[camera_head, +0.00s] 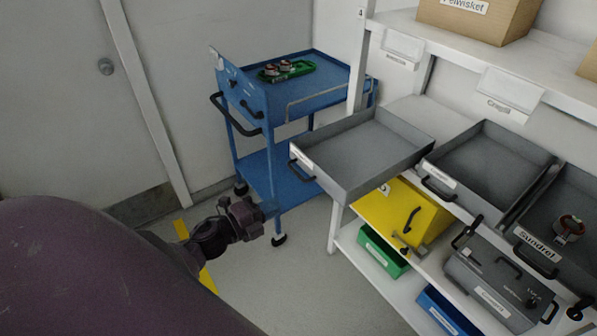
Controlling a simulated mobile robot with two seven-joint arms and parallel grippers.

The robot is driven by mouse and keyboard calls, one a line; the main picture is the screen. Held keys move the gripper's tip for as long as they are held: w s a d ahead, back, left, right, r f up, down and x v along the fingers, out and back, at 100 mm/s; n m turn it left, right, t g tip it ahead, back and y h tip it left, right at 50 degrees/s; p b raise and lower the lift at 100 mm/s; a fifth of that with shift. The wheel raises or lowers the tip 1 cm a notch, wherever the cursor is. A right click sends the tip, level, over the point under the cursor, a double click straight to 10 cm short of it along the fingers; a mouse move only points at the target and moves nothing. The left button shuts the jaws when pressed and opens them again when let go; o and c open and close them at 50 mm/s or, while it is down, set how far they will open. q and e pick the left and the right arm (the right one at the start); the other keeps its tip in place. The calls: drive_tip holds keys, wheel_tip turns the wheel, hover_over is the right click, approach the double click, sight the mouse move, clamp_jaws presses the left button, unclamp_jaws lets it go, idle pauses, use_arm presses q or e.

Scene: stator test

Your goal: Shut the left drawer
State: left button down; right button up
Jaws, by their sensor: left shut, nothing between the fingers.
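The left drawer (365,152) is a grey, shallow, empty tray with a black handle (300,170) on its front left side. It sticks out from the white shelf unit, farther than the grey drawers to its right. My left gripper (268,208) is dark, shut and empty. In the picture it is left of and below the drawer's handle, apart from it, in front of the blue cart's leg. My right gripper is not in view.
A blue cart (268,177) with a green tray (286,71) stands left of the shelf. Right of the left drawer are a middle drawer (490,165) and one holding a round part (569,229). A yellow bin (392,213) sits below. The front floor is clear.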

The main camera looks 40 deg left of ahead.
use_arm(q)
drive_tip(key=p+x, duration=0.1)
drive_tip(key=x, duration=1.1)
drive_tip(key=shift+w+d, duration=0.2)
drive_tip(key=shift+w, duration=0.1)
drive_tip(key=shift+w+d, duration=0.1)
drive_tip(key=shift+w, duration=0.35)
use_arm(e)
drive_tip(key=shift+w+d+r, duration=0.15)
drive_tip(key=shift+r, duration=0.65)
use_arm(q)
drive_tip(key=b, duration=0.4)
approach(384, 154)
drive_tip(key=b+x, duration=0.1)
drive_tip(key=x, duration=0.2)
drive_tip(key=r+b+x, duration=0.1)
drive_tip(key=x, duration=0.2)
drive_tip(key=r+b+x, duration=0.1)
drive_tip(key=b+x, duration=0.1)
drive_tip(key=shift+w+d+r, duration=0.1)
drive_tip(key=shift+w+d, duration=0.05)
drive_tip(key=shift+w, duration=0.25)
drive_tip(key=shift+w+d+r, duration=0.15)
drive_tip(key=shift+w, duration=0.3)
drive_tip(key=shift+r+b, duration=0.3)
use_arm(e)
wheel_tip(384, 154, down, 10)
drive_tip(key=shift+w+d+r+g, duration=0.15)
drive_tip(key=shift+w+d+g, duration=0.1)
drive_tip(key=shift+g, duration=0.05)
